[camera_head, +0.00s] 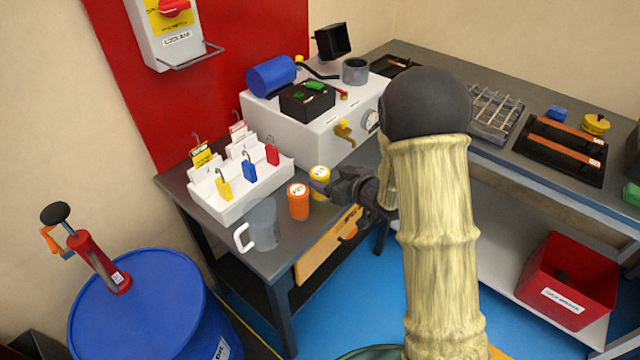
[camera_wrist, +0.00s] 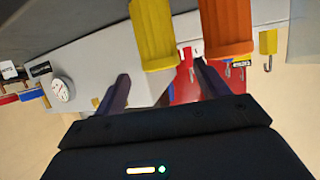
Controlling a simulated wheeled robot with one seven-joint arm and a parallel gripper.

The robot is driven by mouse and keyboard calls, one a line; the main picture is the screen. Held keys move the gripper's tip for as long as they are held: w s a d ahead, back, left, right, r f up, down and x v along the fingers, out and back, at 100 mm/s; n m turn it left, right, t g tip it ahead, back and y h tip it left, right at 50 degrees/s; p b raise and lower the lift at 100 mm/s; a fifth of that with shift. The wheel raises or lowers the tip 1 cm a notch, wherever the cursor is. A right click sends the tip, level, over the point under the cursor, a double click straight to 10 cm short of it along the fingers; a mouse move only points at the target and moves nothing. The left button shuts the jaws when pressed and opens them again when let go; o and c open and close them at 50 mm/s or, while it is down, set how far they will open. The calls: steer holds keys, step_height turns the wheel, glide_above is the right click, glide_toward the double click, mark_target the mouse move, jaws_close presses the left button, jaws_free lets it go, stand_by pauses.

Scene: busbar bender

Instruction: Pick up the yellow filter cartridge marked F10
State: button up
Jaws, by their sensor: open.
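The yellow filter cartridge (camera_head: 320,174) stands upright on the left bench, next to an orange cartridge (camera_head: 298,203). It has a white top label, too small to read surely. My gripper (camera_head: 329,187) is open beside the yellow cartridge, on its right, and covers part of its lower side. The wrist view is upside down. There the yellow cartridge (camera_wrist: 154,35) lies between the lines of my open fingers (camera_wrist: 163,82), around the level of its top end. No grip on it shows. The orange cartridge (camera_wrist: 227,30) is close beyond the right finger.
A clear mug (camera_head: 261,226) stands at the bench's front. A white rack (camera_head: 238,188) with several padlocks is behind left. A white box with a gauge (camera_head: 318,118) stands behind the cartridges. A blue drum (camera_head: 140,305) is at lower left.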

mark_target(325, 176)
steer(key=x, duration=0.5)
steer(key=shift+a+f, duration=0.1)
stand_by(0.6)
steer(key=c, duration=1.2)
steer(key=shift+o, duration=0.2)
step_height(325, 176, up, 10)
steer(key=shift+r+p, duration=0.1)
steer(key=shift+p, duration=0.55)
